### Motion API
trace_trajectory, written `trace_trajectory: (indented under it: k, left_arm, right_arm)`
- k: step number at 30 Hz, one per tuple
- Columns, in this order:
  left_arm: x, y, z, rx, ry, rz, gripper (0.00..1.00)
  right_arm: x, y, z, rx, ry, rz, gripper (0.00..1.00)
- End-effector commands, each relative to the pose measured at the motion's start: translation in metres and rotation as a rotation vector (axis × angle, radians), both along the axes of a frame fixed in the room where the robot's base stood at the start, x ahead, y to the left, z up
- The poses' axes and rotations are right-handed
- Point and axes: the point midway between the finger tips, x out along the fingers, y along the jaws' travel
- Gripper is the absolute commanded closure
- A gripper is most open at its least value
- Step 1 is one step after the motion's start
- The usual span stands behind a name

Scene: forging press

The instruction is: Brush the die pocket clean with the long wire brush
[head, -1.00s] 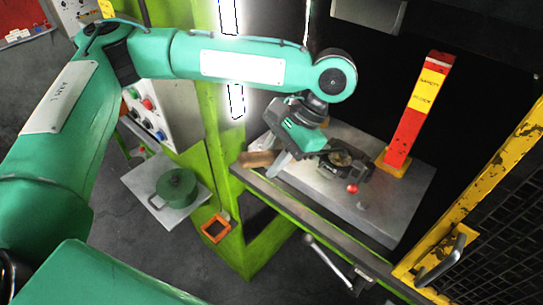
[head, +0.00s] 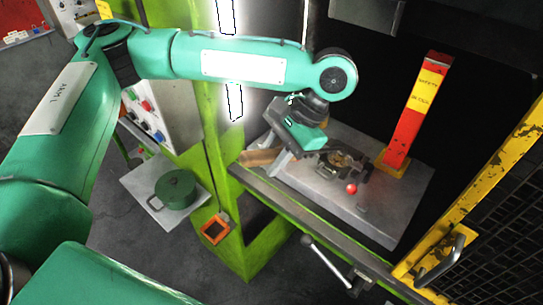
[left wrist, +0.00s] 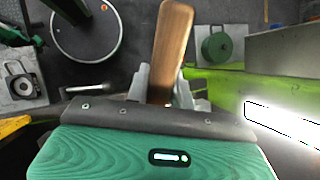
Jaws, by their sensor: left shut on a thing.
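My left gripper (head: 284,164) is shut on the wooden handle of the long wire brush (head: 260,157), over the press bed. In the left wrist view the brush handle (left wrist: 173,45) sticks out between the two grey fingers (left wrist: 162,92). In the head view its end points left, away from the die. The brush's bristles cannot be made out. The dark die (head: 341,161), with a brownish round pocket, sits on the grey bed just right of the gripper. Whether the bristles touch the pocket cannot be told. My right gripper is not in view.
A red-and-yellow safety block (head: 414,112) stands behind the die. A red ball knob (head: 351,188) is in front of it. A yellow mesh guard (head: 470,215) is at right, and the green press frame (head: 230,215) is at left. A green pot (head: 176,189) stands on a grey plate.

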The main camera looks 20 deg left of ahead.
Motion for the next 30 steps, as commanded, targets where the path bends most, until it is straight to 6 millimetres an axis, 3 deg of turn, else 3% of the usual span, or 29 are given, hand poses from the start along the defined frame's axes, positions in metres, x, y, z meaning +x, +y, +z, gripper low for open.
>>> trace_trajectory:
  k: [15, 30]
  left_arm:
    - [-0.014, 0.004, -0.001, -0.002, -0.001, -0.001, 1.0]
    - [-0.011, 0.003, -0.001, -0.002, -0.002, 0.001, 1.0]
  right_arm:
    - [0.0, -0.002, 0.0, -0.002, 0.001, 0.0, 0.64]
    - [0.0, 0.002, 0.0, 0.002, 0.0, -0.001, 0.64]
